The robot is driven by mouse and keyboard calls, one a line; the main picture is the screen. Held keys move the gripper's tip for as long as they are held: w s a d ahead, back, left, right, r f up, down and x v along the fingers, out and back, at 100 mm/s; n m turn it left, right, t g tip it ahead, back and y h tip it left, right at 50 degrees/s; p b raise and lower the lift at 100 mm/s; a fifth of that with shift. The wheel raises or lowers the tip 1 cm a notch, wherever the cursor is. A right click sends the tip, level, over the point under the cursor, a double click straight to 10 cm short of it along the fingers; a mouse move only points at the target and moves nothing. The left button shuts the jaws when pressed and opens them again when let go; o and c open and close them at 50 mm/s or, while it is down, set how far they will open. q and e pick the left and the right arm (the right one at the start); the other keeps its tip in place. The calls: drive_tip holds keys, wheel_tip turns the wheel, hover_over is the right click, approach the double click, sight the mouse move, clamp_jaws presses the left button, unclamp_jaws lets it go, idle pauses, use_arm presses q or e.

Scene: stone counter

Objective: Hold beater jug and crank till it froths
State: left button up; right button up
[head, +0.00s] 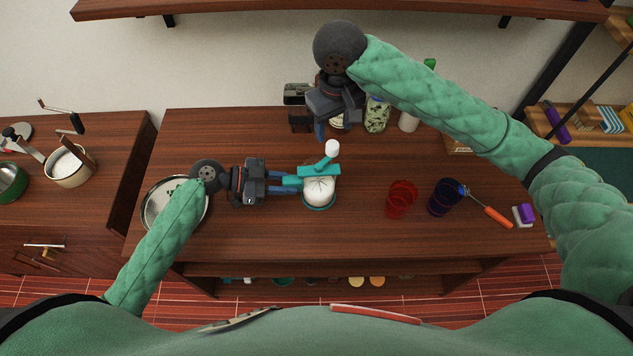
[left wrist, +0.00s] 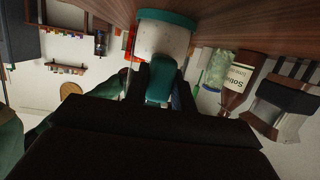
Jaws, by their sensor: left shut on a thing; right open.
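The beater jug (head: 319,192) stands on the wooden counter, white with a teal base and a teal bar across its top. Its crank arm (head: 323,163) angles up from the bar to a white knob (head: 332,148). My left gripper (head: 291,184) is shut on the jug's teal handle, from the jug's left side. In the left wrist view the handle (left wrist: 160,82) is between the fingers and the white jug body (left wrist: 163,38) is beyond. My right gripper (head: 336,122) is open and empty, behind the knob and apart from it. The jug's contents are not visible.
A round metal tray (head: 151,210) lies left, partly under my left arm. A red cup (head: 401,198), a dark blue cup (head: 443,198) and an orange-handled tool (head: 497,217) are on the right. A jar (head: 377,115) stands at the back. Counter between jug and red cup is clear.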

idle(0.3)
use_arm(q)
drive_tip(key=o, duration=1)
